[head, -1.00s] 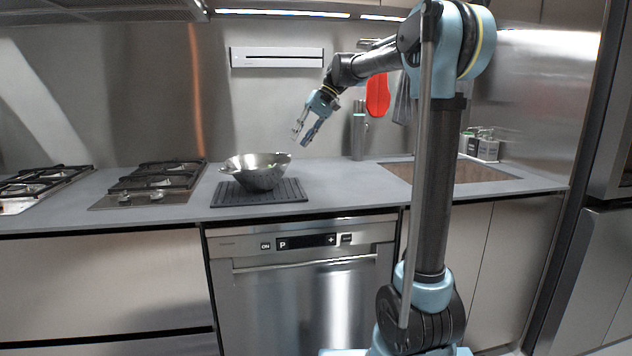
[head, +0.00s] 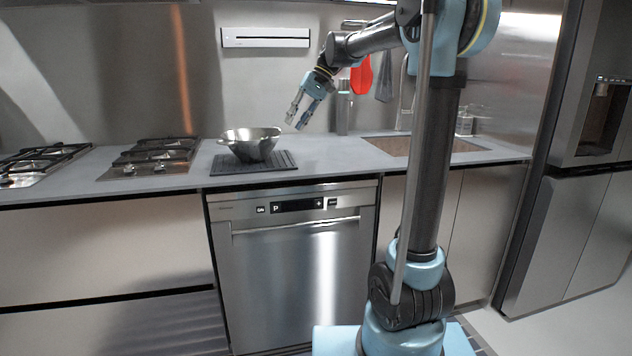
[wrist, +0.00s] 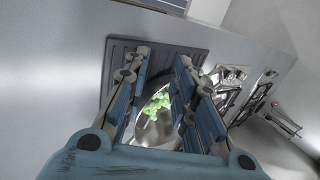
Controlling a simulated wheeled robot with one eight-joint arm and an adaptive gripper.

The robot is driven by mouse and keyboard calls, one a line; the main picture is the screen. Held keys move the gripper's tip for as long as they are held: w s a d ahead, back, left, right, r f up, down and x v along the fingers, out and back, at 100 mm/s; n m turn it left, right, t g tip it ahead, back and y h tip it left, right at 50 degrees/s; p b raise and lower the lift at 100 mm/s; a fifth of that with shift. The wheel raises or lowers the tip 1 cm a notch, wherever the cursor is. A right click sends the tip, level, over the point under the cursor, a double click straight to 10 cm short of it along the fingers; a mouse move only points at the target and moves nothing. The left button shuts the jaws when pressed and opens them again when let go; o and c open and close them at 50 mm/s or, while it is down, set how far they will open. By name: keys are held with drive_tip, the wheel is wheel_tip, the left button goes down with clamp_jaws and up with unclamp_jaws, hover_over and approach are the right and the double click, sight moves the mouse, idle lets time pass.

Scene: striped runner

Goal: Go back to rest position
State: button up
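My gripper (head: 297,112) is open and empty. It hangs above the counter, up and to the right of a metal bowl (head: 251,142), apart from it. The bowl sits tilted on a dark ribbed mat (head: 227,164) on the counter. In the wrist view, my gripper's fingers (wrist: 163,80) are spread, with the bowl (wrist: 150,132) seen between and beyond them. Green round pieces like grapes (wrist: 158,103) lie in the bowl. The fingers hide part of the bowl there.
Gas burners (head: 155,157) are left of the mat on the grey counter (head: 325,154). A dishwasher (head: 295,262) stands below. A sink (head: 400,145) and a grey bottle (head: 343,108) are to the right. A fridge (head: 570,215) stands at the far right. Floor shows in front of it.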

drive_tip(key=s+d+f+m+t+h, duration=0.1)
drive_tip(key=s+d+f+t+h, duration=0.1)
drive_tip(key=s+d+f, duration=1)
drive_tip(key=s+d+f+m+t+h, duration=0.2)
drive_tip(key=s+d+f+h, duration=0.2)
drive_tip(key=s+d+f, duration=0.9)
drive_tip(key=s+f, duration=0.6)
drive_tip(key=shift+s+f, duration=0.25)
drive_tip(key=shift+f, duration=0.1)
